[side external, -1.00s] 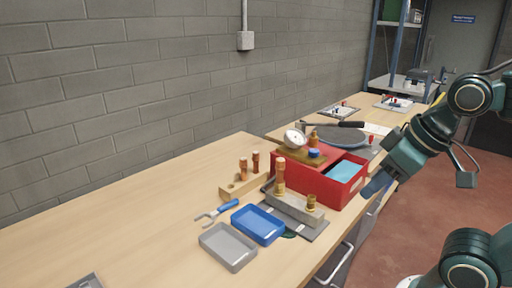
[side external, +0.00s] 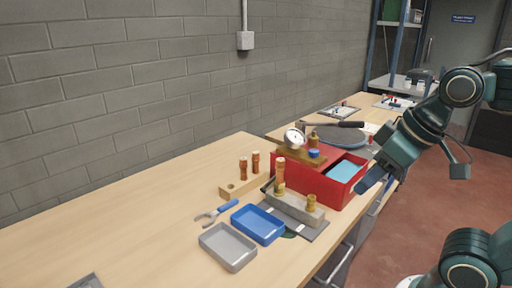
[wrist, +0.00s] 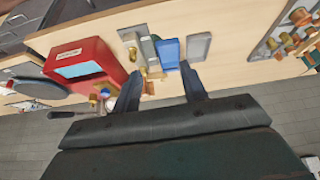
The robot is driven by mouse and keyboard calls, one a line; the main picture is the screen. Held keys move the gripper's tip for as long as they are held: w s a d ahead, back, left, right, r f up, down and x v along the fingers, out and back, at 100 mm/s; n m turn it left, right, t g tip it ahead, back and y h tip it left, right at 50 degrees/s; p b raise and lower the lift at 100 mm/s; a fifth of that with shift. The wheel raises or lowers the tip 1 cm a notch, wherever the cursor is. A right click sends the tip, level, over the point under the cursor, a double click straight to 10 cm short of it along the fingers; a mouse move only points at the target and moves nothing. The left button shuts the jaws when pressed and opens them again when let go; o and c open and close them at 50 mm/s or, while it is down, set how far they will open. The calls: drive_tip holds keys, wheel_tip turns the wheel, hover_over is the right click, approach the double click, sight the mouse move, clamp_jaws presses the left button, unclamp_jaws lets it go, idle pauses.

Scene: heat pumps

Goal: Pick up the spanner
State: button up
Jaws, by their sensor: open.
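The spanner (side external: 216,212) has a blue handle and a grey open-jawed head. It lies flat on the wooden bench, left of the blue tray (side external: 257,224) and behind the grey tray (side external: 228,246). I cannot make it out in the wrist view, where a finger covers the area beside the trays. My gripper (side external: 367,187) is open and empty, off to the right of the red box and well away from the spanner. In the wrist view my gripper (wrist: 158,72) shows two dark fingers spread apart.
A red box (side external: 345,191) with a gauge on top stands between my gripper and the spanner. A metal block with brass fittings (side external: 297,208) and a wooden block with copper-coloured pegs (side external: 243,185) stand near the trays. The bench's left part is mostly clear.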

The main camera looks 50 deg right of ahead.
drive_tip(key=w+a+r+n+g+y, duration=0.15)
drive_tip(key=w+n, duration=0.25)
drive_tip(key=w, duration=0.7)
drive_tip(key=w+a+r+n+g+y, duration=0.1)
drive_tip(key=w+a+r+n, duration=0.2)
drive_tip(key=w, duration=0.9)
drive_tip(key=w+d+f+n+g+y, duration=0.1)
drive_tip(key=w+d+f+n, duration=0.2)
drive_tip(key=w+f+n, duration=0.2)
drive_tip(key=w+d+f+n+g, duration=0.2)
drive_tip(key=w+f+n, duration=0.3)
drive_tip(key=w+f, duration=0.5)
drive_tip(key=shift+w+d+f+y, duration=0.2)
drive_tip(key=shift+d+f+y, duration=0.15)
drive_tip(key=shift+d, duration=0.2)
drive_tip(key=shift+a+f, duration=0.1)
drive_tip(key=shift+f, duration=0.05)
approach(219, 211)
drive_tip(key=shift+w+f, duration=0.25)
drive_tip(key=shift+f, duration=0.95)
drive_tip(key=shift+a, duration=0.1)
